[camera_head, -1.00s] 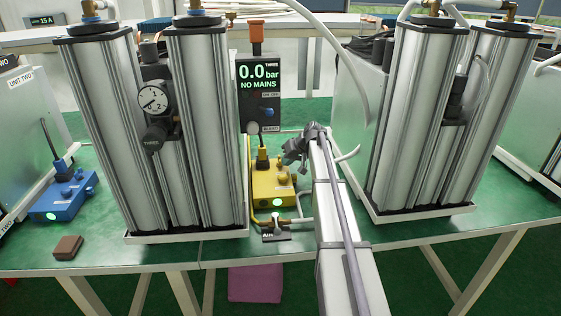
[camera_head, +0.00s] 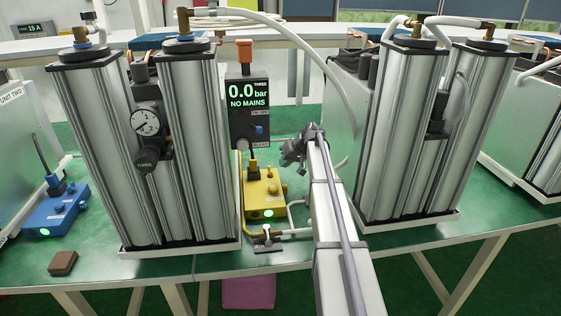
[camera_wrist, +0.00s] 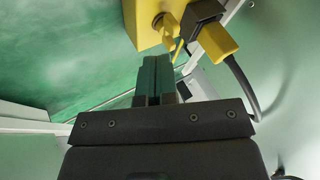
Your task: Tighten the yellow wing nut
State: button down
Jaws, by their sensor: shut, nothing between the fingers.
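The yellow box (camera_head: 264,201) with a green light stands on the green table in the head view, left of my gripper (camera_head: 291,155). In the wrist view the box (camera_wrist: 147,22) is at the top. What looks like the yellow wing nut (camera_wrist: 169,27) sticks out from its side, above and slightly right of my fingertips (camera_wrist: 158,66). My gripper is shut and empty, with a gap between its tips and the wing nut. The wing nut is too small to read clearly in the head view.
Beside the wing nut is a dark plug with a yellow end (camera_wrist: 218,38) and a black cable. Tall metal columns (camera_head: 205,150) stand left, and others (camera_head: 392,130) right. A display (camera_head: 249,108) reading "0.0 bar NO MAINS" stands behind. A blue box (camera_head: 55,210) is at far left.

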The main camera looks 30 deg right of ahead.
jog(key=p+v, duration=0.2)
jog(key=v, duration=0.2)
jog(key=b, duration=0.9)
send_near(276, 179)
jog(key=w+f, duration=0.1)
jog(key=f, duration=0.1)
jog(key=w+d+f, duration=0.1)
jog(key=w+f, duration=0.1)
jog(key=shift+w+d+f, duration=0.2)
jog(key=shift+w+f, duration=0.05)
jog(key=shift+f, duration=0.1)
jog(key=a, duration=0.3)
jog(key=shift+w+a+r+p, duration=0.2)
jog(key=shift+w+a+p, duration=0.05)
jog(key=shift+w+p, duration=0.15)
jog(key=shift+w+a, duration=0.15)
jog(key=shift+a, duration=0.2)
jog(key=shift+a, duration=0.45)
